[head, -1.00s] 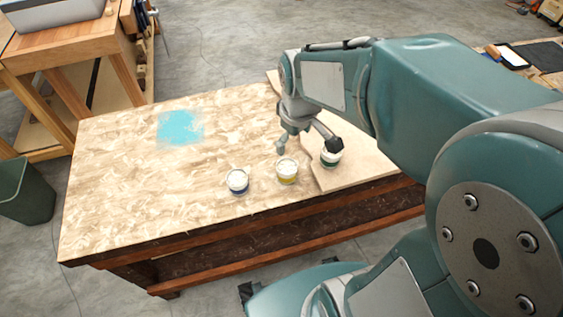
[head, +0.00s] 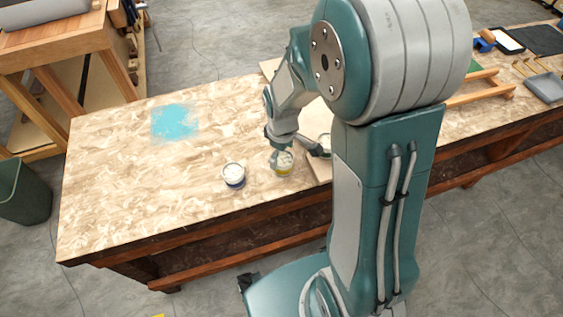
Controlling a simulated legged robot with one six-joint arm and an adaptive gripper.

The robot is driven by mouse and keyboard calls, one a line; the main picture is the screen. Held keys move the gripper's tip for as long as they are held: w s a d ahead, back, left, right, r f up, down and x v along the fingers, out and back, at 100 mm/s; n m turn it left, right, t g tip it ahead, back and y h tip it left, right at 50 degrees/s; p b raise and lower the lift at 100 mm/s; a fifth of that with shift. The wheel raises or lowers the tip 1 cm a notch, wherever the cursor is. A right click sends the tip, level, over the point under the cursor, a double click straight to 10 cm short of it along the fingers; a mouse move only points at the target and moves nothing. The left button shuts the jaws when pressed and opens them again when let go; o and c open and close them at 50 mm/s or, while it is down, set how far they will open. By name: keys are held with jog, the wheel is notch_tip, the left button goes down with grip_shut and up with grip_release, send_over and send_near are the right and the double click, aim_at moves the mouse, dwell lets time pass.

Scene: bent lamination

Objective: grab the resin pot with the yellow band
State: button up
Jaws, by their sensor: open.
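The resin pot with the yellow band (head: 283,166) stands upright on the workbench, near its front edge, with a pale top. My gripper (head: 298,155) is open right at this pot. One finger overlaps the pot's left side in the picture and the other reaches out to its right. I cannot tell whether either finger touches it. A pot with a blue band (head: 234,178) stands to the left, apart from the gripper. The pot with a green band is mostly hidden behind my arm.
The workbench (head: 130,200) is clear on the left, apart from a flat blue paint patch (head: 175,121). Tools and a grey tray (head: 545,87) lie far right. A bin (head: 22,192) stands at left.

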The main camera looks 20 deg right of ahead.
aim_at(283, 157)
notch_tip(283, 157, down, 3)
jog(key=shift+s+d+f, duration=0.1)
jog(key=shift+d+f, duration=0.05)
jog(key=shift+f, duration=0.05)
jog(key=shift+a, duration=0.2)
jog(key=shift+c, duration=0.9)
jog(key=c, duration=0.9)
jog(key=shift+o, duration=0.2)
jog(key=shift+d, duration=0.1)
jog(key=shift+r, duration=0.2)
